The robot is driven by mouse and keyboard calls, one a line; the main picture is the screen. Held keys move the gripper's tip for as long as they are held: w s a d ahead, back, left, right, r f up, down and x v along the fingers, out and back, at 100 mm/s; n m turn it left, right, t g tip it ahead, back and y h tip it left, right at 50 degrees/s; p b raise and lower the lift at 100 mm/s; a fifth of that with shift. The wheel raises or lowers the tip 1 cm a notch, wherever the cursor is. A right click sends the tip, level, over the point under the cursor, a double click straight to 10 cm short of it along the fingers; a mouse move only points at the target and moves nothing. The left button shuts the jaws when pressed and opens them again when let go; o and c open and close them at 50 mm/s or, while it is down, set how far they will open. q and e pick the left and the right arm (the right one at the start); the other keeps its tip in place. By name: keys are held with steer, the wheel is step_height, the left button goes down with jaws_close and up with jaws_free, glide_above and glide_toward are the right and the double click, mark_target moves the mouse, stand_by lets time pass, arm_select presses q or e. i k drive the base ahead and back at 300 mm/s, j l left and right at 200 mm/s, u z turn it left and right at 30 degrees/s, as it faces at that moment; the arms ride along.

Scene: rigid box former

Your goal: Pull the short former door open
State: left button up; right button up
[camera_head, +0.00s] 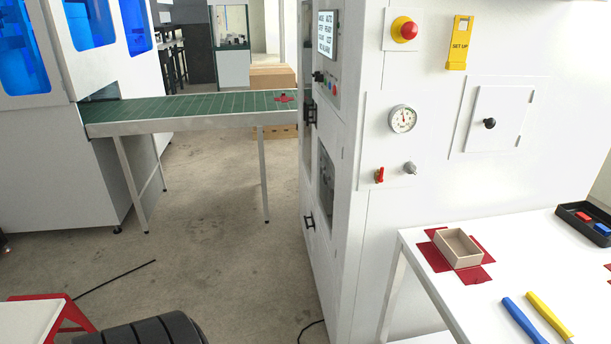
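The white former machine (375,250) stands right of centre. Its narrow left side, seen at a steep angle, carries an upper black handle (310,113) and a lower black handle (308,221). A dark window panel (326,183) is set in that side's neighbouring face. The door panels there look shut, though the angle hides most of their surface. A small square hatch (497,118) with a black knob on the front face also looks shut. I cannot tell for certain which panel is the short former door. Neither of my grippers is in view.
A green conveyor (190,108) runs to the machine's left side, its legs on the floor. A white table (545,265) stands at right with a box on red card, tools and a black tray (585,222). Concrete floor (230,265) left of the machine is mostly clear.

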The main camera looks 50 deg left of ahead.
mark_target(330, 128)
steer(key=u, duration=1.55)
steer(key=i, duration=0.15)
